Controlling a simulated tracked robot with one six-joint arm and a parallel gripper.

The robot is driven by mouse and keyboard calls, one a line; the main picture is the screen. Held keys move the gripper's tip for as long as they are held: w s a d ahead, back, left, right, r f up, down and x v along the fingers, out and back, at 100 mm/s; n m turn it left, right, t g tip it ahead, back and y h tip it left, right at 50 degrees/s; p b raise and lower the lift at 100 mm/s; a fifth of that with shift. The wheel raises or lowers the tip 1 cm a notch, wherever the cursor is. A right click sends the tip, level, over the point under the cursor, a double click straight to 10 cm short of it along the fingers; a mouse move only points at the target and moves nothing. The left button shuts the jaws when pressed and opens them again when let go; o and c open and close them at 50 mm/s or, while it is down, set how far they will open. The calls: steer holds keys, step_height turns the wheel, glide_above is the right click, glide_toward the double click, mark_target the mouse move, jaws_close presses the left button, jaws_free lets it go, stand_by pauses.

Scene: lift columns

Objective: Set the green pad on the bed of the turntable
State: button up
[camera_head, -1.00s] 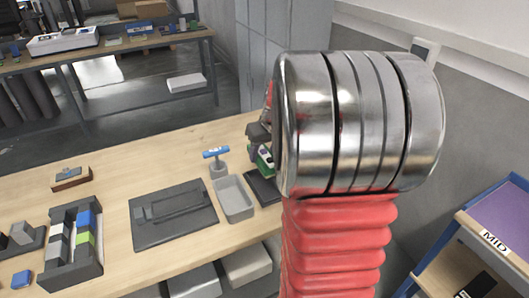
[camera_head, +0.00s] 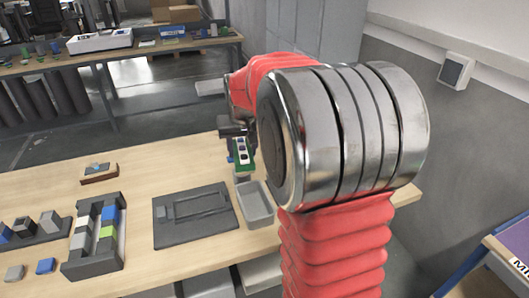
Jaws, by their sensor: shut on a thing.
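My gripper (camera_head: 238,133) is partly hidden behind the metal joint of my arm. It is shut on a green piece with white and dark parts on its face, which I take for the green pad (camera_head: 244,158). The pad hangs tilted above the table, over the far end of the grey tray, apart from the tabletop. No turntable can be clearly made out; my arm hides part of the table's right side.
On the wooden table are a grey tray (camera_head: 257,212), a dark plate with a raised frame (camera_head: 168,232), a dark rack of coloured blocks (camera_head: 83,268), a small brown box (camera_head: 100,179) and a blue block (camera_head: 46,266). A second bench (camera_head: 160,49) stands behind.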

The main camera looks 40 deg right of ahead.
steer(key=w+a+r, duration=0.1)
steer(key=w+a, duration=0.3)
steer(key=a, duration=0.6)
steer(key=w+a+r+n, duration=0.1)
steer(key=w+a, duration=0.3)
steer(key=a, duration=0.7)
steer(key=shift+w+r+n, duration=0.25)
steer(key=shift+r+n, duration=0.05)
steer(key=shift+r, duration=0.35)
steer(key=shift+a, duration=0.15)
